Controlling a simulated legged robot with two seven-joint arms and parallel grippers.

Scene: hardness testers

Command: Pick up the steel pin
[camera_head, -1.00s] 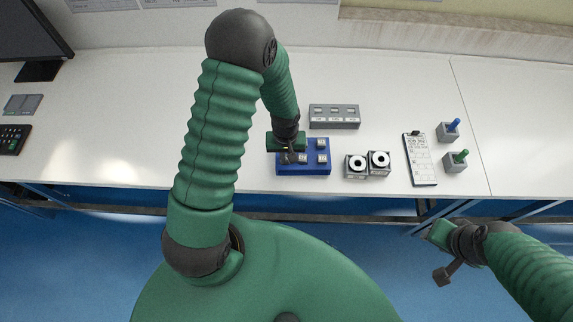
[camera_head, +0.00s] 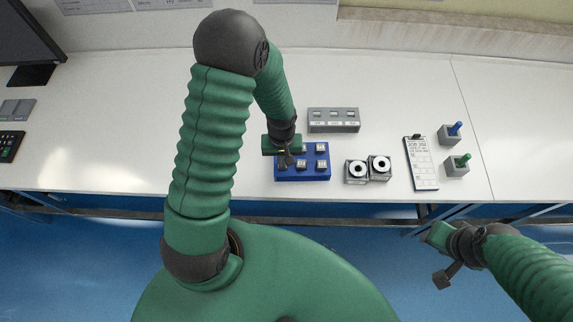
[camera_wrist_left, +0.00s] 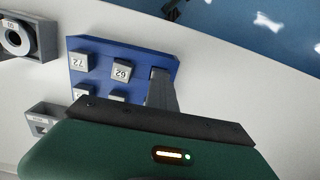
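I cannot make out a steel pin in either view. A blue tray (camera_head: 303,176) with several small numbered metal blocks lies near the front edge of the table. My left gripper (camera_head: 285,160) hangs over the tray's left part and hides some of it. In the left wrist view the tray (camera_wrist_left: 172,62) shows behind a grey finger (camera_wrist_left: 160,88), with blocks marked 72 and 62 beside it. Whether the left fingers are apart or hold anything is not clear.
A grey rack (camera_head: 333,127) stands behind the tray. Two grey blocks with round white rings (camera_head: 356,179) sit to its right. Further right are a clipboard (camera_head: 420,170) and holders with a blue handle (camera_head: 455,129) and a green handle (camera_head: 463,159). The table's left middle is clear.

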